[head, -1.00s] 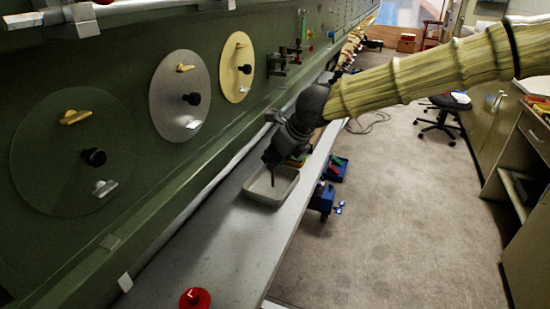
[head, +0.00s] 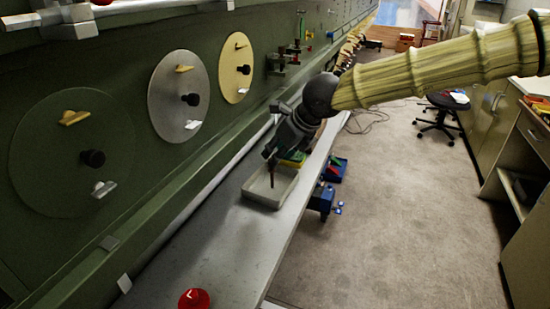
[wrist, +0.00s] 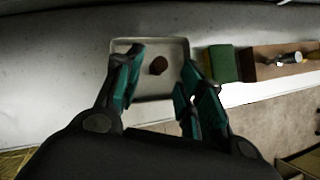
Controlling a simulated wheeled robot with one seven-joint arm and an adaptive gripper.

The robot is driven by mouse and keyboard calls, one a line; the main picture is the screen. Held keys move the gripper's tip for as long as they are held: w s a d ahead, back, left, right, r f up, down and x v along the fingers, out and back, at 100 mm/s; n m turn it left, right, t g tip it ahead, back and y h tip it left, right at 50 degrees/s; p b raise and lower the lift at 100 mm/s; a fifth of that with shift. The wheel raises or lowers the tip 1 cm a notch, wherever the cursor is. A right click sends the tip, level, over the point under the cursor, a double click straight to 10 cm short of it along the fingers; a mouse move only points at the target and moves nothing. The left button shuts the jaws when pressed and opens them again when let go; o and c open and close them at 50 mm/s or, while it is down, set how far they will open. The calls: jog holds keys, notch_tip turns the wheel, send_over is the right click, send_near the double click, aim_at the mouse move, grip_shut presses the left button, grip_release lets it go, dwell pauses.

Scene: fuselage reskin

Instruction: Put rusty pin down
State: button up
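The rusty pin (wrist: 158,65) shows as a small round brown thing in the wrist view, inside the outline of the pale tray (wrist: 151,90). It lies between my two fingers, with a gap on each side. My gripper (wrist: 157,73) is open, its dark and teal fingers spread over the tray. In the head view the tray (head: 284,195) sits on the grey ledge, and my gripper (head: 271,168) points down over it. The pin cannot be made out clearly there.
Green and yellow items (head: 294,159) sit just beyond the tray on the ledge. A red part (head: 194,299) is at the near end. The green panel with round discs (head: 178,96) rises on the left. Ledge between tray and red part is clear.

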jog(key=v, duration=0.8)
jog(key=shift+r, duration=0.2)
jog(key=shift+d, duration=0.15)
